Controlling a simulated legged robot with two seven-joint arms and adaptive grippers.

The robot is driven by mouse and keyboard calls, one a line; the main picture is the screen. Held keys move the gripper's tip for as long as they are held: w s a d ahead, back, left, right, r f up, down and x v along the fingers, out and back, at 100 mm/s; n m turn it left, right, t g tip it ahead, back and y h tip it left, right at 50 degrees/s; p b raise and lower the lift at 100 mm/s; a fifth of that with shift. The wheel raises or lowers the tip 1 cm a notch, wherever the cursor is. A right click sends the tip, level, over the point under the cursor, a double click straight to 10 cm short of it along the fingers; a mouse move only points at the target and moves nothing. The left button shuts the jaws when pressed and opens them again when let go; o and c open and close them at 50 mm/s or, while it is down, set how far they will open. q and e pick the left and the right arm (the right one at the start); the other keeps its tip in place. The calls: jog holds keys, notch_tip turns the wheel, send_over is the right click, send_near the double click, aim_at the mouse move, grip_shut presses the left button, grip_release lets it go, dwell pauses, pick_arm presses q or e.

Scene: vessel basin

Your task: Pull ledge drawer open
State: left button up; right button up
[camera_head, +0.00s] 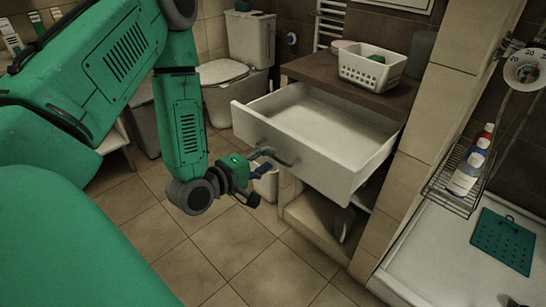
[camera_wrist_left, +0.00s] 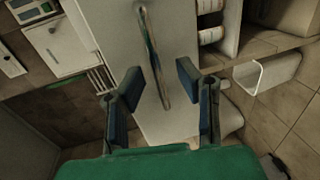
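The ledge drawer (camera_head: 312,164) is a white, empty box standing well out from under the brown ledge top, with its front panel facing my left arm. Its grey bar handle (camera_head: 276,156) sits on that front. In the wrist view the handle (camera_wrist_left: 153,58) runs lengthwise down the white panel, between my finger pads. My left gripper (camera_head: 259,183) is at the drawer front, close to the handle. In the wrist view its two dark blue pads (camera_wrist_left: 162,82) are spread, with a gap on each side of the bar. My right gripper is not in view.
A white basket (camera_head: 371,69) stands on the ledge top (camera_head: 318,70). An open shelf (camera_head: 318,224) lies below the drawer, and a small white bin (camera_head: 266,184) stands beside it. A toilet (camera_head: 222,84) is behind. A wire rack with bottles (camera_head: 465,174) hangs at right. Tiled floor is clear in front.

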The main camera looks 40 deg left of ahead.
pick_arm(q)
jog(key=v, duration=0.5)
jog(key=shift+f, duration=0.1)
jog(key=shift+w, duration=0.1)
jog(key=s+d+f+m+g, duration=0.5)
jog(key=s+f+m+g, duration=0.2)
jog(key=s+f+m, duration=0.2)
jog(key=s+d+f+m+g+y, duration=0.1)
jog(key=s+d+f+m+g, duration=0.4)
jog(key=s+f+m+g, duration=0.3)
notch_tip(320, 180, down, 2)
jog(key=s, duration=0.2)
jog(key=shift+s+m, duration=0.3)
jog(key=shift+m, duration=0.1)
jog(key=shift+w+d, duration=0.1)
jog(key=shift+d, duration=0.05)
